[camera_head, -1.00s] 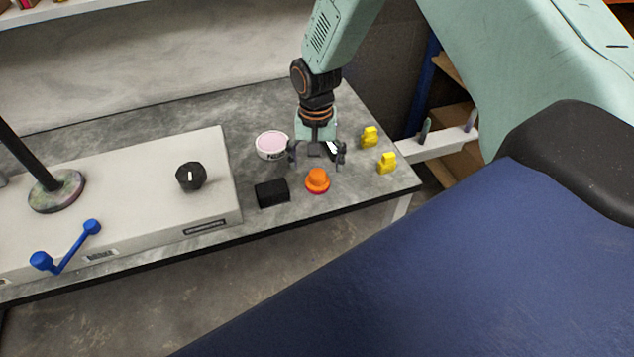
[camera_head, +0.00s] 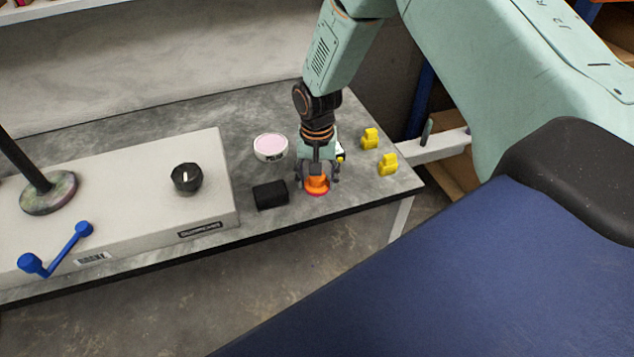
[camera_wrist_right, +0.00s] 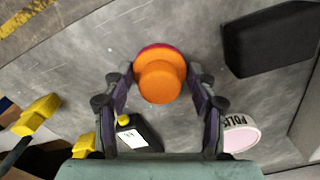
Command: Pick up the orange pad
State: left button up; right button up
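The orange pad (camera_head: 317,184), a round knob-like piece with a reddish lower disc, sits on the grey workbench near its front edge. It also shows in the right wrist view (camera_wrist_right: 160,80), just beyond and between the fingertips. My right gripper (camera_head: 318,178) points down over the pad, its fingers spread on either side. In the right wrist view the right gripper (camera_wrist_right: 161,83) is open, with gaps between the fingers and the pad's top. My left gripper is not in view.
A black block (camera_head: 270,194) lies left of the pad, and a pink-topped tub (camera_head: 270,147) behind it. Two yellow pieces (camera_head: 387,164) stand to the right. A grey box with a dial (camera_head: 187,178) fills the left.

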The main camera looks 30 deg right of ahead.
jog(key=c, duration=0.7)
notch_tip(320, 180, up, 10)
jog(key=p, duration=0.4)
jog(key=shift+s+a+n, duration=0.1)
jog(key=shift+a+n, duration=0.05)
jog(key=shift+n, duration=0.35)
jog(key=s+a+r+n, duration=0.3)
jog(key=s+a+n, duration=0.25)
jog(key=a, duration=0.35)
jog(key=shift+n, duration=0.35)
jog(key=a+r, duration=0.1)
jog(key=r, duration=0.2)
jog(key=s+a+r, duration=0.1)
jog(key=r, duration=0.1)
jog(key=s+a+r+p, duration=0.1)
jog(key=r, duration=0.2)
jog(key=shift+a+r, duration=0.2)
jog(key=shift+r, duration=0.1)
